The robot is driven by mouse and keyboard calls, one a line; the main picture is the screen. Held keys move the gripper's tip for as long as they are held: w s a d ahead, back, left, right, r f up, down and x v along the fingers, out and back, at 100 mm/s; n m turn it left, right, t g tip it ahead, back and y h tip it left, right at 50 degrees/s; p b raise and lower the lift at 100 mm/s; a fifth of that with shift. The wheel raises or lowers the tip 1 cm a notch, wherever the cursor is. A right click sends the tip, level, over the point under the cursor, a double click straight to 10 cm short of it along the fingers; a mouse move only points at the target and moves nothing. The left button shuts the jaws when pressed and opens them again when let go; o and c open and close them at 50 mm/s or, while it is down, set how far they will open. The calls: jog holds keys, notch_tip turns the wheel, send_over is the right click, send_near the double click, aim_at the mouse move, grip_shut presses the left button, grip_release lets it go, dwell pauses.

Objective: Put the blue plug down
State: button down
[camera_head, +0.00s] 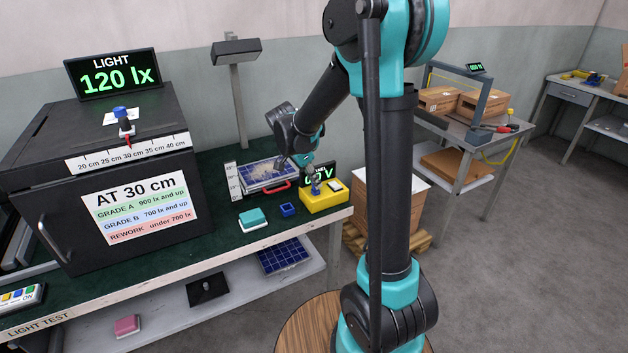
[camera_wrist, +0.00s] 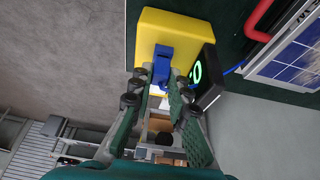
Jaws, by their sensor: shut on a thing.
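The blue plug (camera_wrist: 163,60) is between the fingertips of my gripper (camera_wrist: 156,88), which is shut on it. It stands out against the top of the yellow box (camera_wrist: 170,28) in the wrist view. In the head view the plug (camera_head: 315,189) shows as a small blue patch at the left part of the yellow box (camera_head: 325,203), below my gripper (camera_head: 313,180). I cannot tell whether the plug touches the box. A small blue square holder (camera_head: 288,210) sits on the green bench just left of the box.
A display with green digits (camera_head: 325,170) stands behind the yellow box. A solar panel with a red handle (camera_head: 258,174) lies to the left. A teal-topped block (camera_head: 252,217) and the black light box (camera_head: 110,180) are farther left. The bench's front edge is close to the yellow box.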

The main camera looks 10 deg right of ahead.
jog(key=shift+f, duration=0.15)
jog(key=c, duration=1.5)
grip_release()
jog(key=shift+o, duration=0.2)
jog(key=v, duration=1.2)
jog(key=s+d+f+n+t+y, duration=0.1)
jog(key=s+d+f+n+y, duration=0.1)
jog(key=s+d+f+n, duration=0.2)
jog(key=s+d+f+n+t+y, duration=0.1)
jog(key=s+d+f+n, duration=0.3)
jog(key=s+f+n, duration=0.6)
jog(key=s+f+y, duration=0.1)
jog(key=s, duration=0.5)
jog(key=shift+s+d+t, duration=0.25)
jog(key=shift+s+t, duration=0.05)
jog(key=shift+t, duration=0.1)
